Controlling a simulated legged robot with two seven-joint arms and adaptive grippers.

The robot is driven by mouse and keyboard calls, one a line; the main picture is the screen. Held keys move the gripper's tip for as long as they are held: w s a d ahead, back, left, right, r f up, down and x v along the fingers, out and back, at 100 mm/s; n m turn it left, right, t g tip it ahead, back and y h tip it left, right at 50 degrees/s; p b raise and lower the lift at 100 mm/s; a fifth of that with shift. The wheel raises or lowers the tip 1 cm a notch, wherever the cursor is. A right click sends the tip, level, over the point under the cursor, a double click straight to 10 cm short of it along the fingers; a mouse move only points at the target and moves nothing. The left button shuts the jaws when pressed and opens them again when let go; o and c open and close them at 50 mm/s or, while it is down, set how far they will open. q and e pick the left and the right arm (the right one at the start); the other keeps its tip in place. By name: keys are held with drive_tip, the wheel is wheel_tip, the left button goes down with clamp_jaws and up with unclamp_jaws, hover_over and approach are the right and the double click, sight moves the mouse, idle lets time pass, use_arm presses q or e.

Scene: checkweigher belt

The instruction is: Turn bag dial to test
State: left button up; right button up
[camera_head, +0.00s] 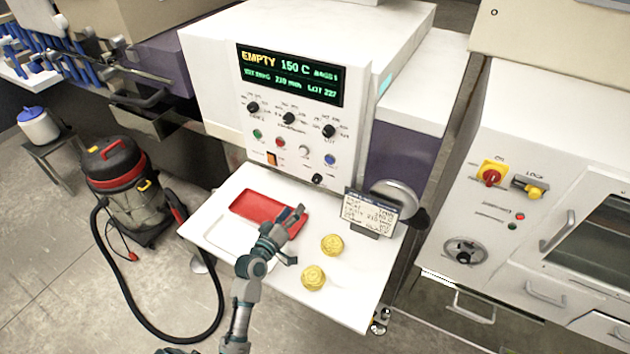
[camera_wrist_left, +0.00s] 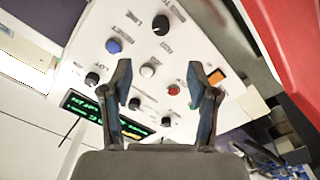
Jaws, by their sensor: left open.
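The white control panel shows in the head view (camera_head: 300,165) with a row of three black dials: a left dial (camera_head: 252,107), a middle dial (camera_head: 289,118) and a right dial (camera_head: 329,131). A lower black knob (camera_head: 317,179) sits near the panel's bottom edge. The small labels do not let me tell which is the bag dial. My left gripper (camera_head: 296,236) is open and empty above the white shelf, below and apart from the panel. In the left wrist view the open fingers (camera_wrist_left: 160,68) point at the panel, seen upside down, touching no dial. My right gripper is out of view.
The shelf (camera_head: 345,300) holds a red tray (camera_head: 262,205), two yellow round pieces (camera_head: 313,277) and a card stand (camera_head: 370,212). Above the panel, a display (camera_head: 290,75) reads EMPTY. Coloured buttons and an orange switch (camera_head: 272,160) lie below the dials. A vacuum cleaner (camera_head: 130,190) stands left.

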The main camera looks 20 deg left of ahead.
use_arm(q)
approach(315, 182)
drive_tip(key=w, duration=0.8)
drive_tip(key=shift+w+d+r, duration=0.1)
drive_tip(key=shift+d+r, duration=0.1)
drive_tip(key=shift+d, duration=0.2)
drive_tip(key=shift+w, duration=0.5)
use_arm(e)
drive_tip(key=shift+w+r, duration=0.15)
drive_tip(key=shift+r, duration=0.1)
use_arm(q)
clamp_jaws()
